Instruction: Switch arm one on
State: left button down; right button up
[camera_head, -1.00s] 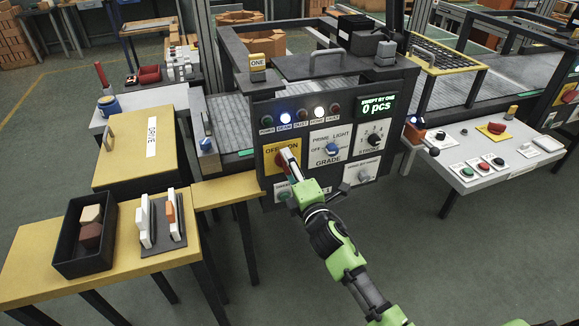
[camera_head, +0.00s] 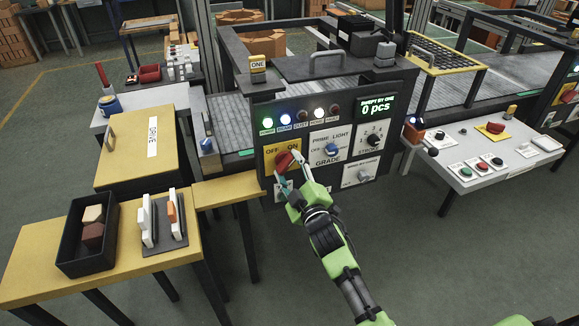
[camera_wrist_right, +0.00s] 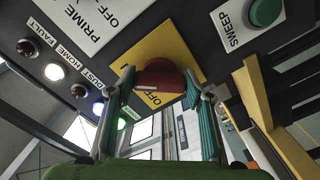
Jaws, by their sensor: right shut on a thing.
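The control panel (camera_head: 352,188) of the machine marked ONE (camera_head: 258,67) stands at the middle of the head view. Its red rotary switch (camera_head: 284,160) sits on a yellow OFF/ON plate (camera_head: 268,151) at the panel's left. My right gripper (camera_head: 291,171) is shut on this switch. In the right wrist view the red switch (camera_wrist_right: 158,74) is between the two fingers, and part of the yellow plate (camera_wrist_right: 187,62) shows behind it. The power light (camera_head: 267,123) glows green; the beam and home lights also glow, dust and fault are dark. My left gripper is not in view.
The panel also bears a grade knob (camera_head: 331,149), a stroke knob (camera_head: 374,140) and a display (camera_head: 377,106) reading 0 pcs. A yellow table (camera_head: 35,250) with a black bin (camera_head: 88,264) stands at left; a white button table (camera_head: 468,180) stands at right.

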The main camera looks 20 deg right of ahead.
jog(key=shift+f+m, duration=0.1)
jog(key=shift+m, duration=0.5)
jog(key=o, duration=1.1)
jog(key=s, duration=1.2)
jog(key=shift+d, duration=0.2)
